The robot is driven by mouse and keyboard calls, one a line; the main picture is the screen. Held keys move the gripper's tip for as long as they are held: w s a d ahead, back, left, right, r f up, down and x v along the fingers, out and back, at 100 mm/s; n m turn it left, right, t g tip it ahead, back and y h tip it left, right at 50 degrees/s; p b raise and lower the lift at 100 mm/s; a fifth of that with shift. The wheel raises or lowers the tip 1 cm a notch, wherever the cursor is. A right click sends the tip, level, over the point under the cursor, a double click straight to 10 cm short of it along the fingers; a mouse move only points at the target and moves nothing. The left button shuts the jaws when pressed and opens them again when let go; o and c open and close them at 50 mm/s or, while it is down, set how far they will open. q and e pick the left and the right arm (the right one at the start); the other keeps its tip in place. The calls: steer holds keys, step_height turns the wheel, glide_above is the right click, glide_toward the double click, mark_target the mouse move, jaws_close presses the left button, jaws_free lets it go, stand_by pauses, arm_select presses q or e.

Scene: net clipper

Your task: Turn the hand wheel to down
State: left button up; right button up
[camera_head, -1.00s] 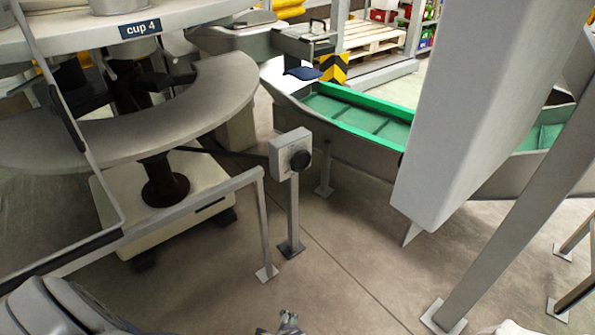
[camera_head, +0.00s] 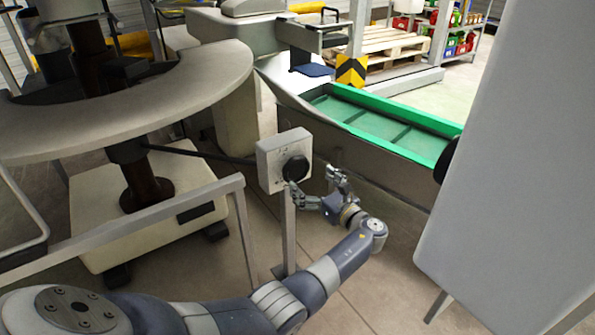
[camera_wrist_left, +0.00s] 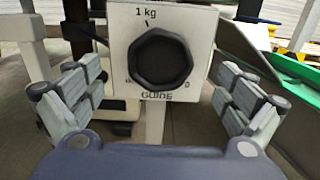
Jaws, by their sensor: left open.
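The hand wheel (camera_head: 295,168) is a black knob on the front of a light grey box on a post. In the left wrist view the hand wheel (camera_wrist_left: 160,60) is many-sided, with "1 kg" printed above it and "GUIDE" below it. My left gripper (camera_head: 317,188) is just in front of the box, to the lower right of the wheel. In the left wrist view its two fingers (camera_wrist_left: 157,100) are spread wide, one on each side of the wheel and apart from it, with nothing between them. My right gripper is not in view.
A grey rail (camera_head: 130,222) runs left of the post. A round grey table (camera_head: 120,110) stands behind it. A green conveyor tray (camera_head: 380,128) lies behind to the right. A large grey panel (camera_head: 510,190) fills the right side.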

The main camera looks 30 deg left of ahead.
mark_target(299, 170)
arm_select(q)
steer(key=b+x, duration=0.1)
steer(key=x, duration=0.6)
steer(key=shift+w+a+f, duration=0.1)
steer(key=shift+a, duration=0.1)
steer(key=c, duration=1.1)
